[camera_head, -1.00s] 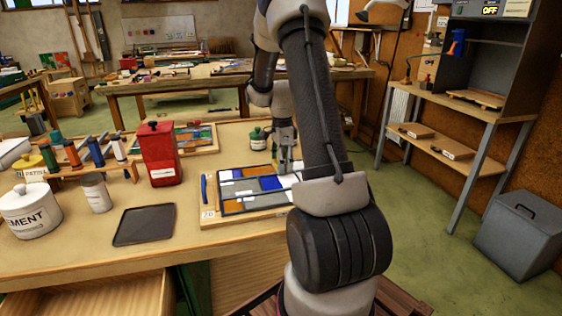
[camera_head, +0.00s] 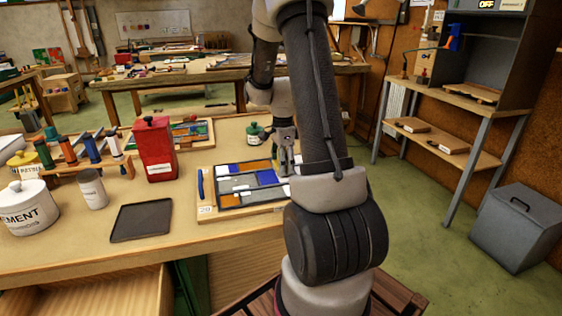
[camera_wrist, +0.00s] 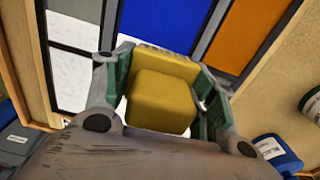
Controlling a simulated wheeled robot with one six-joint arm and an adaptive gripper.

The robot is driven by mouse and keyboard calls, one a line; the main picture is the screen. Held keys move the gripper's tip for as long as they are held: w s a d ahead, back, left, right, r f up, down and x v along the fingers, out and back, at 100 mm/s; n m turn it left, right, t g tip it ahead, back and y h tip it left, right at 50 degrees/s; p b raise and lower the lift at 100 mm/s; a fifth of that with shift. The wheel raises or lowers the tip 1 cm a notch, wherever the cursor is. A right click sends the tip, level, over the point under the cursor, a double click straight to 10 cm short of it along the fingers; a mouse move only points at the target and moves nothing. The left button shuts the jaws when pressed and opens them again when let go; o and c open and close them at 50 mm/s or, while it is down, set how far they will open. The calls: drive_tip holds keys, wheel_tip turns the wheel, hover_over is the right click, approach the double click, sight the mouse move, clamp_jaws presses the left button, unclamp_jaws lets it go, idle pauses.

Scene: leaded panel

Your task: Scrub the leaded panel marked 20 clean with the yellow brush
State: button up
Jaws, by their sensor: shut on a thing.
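The leaded panel marked 20 (camera_head: 237,182) lies flat on its wooden board on the workbench. It has blue, orange, white and grey panes between dark lead lines; grey smudges show on some panes. In the wrist view its blue pane (camera_wrist: 172,20), an orange pane (camera_wrist: 245,35) and white panes fill the top. My gripper (camera_wrist: 160,95) is shut on the yellow brush (camera_wrist: 163,98), its fingers on both sides of the yellow block. The brush is over the panel's far right part; its bristles are hidden, so I cannot tell whether it touches. In the head view my arm hides the panel's right edge.
A red canister (camera_head: 155,150), a dark tray (camera_head: 142,220), a cement jar (camera_head: 27,208) and a grey tin (camera_head: 92,188) stand left of the panel. A green bottle (camera_head: 255,134) stands behind it. A blue-handled tool (camera_head: 201,185) lies along the board's left edge.

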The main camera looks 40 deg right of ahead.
drive_tip(key=shift+s, duration=0.1)
drive_tip(key=shift+s+a, duration=0.3)
drive_tip(key=shift+s, duration=0.35)
drive_tip(key=shift+s+a, duration=0.3)
drive_tip(key=shift+s, duration=0.35)
drive_tip(key=shift+s+a, duration=0.3)
drive_tip(key=shift+s, duration=0.4)
drive_tip(key=shift+s+a, duration=0.25)
drive_tip(key=shift+s, duration=0.4)
drive_tip(key=shift+s+a, duration=0.35)
drive_tip(key=shift+s, duration=0.4)
drive_tip(key=shift+s+a, duration=0.3)
drive_tip(key=shift+s, duration=0.45)
drive_tip(key=shift+s+a, duration=0.3)
drive_tip(key=shift+s, duration=0.45)
drive_tip(key=shift+s+a, duration=0.3)
drive_tip(key=shift+s, duration=0.4)
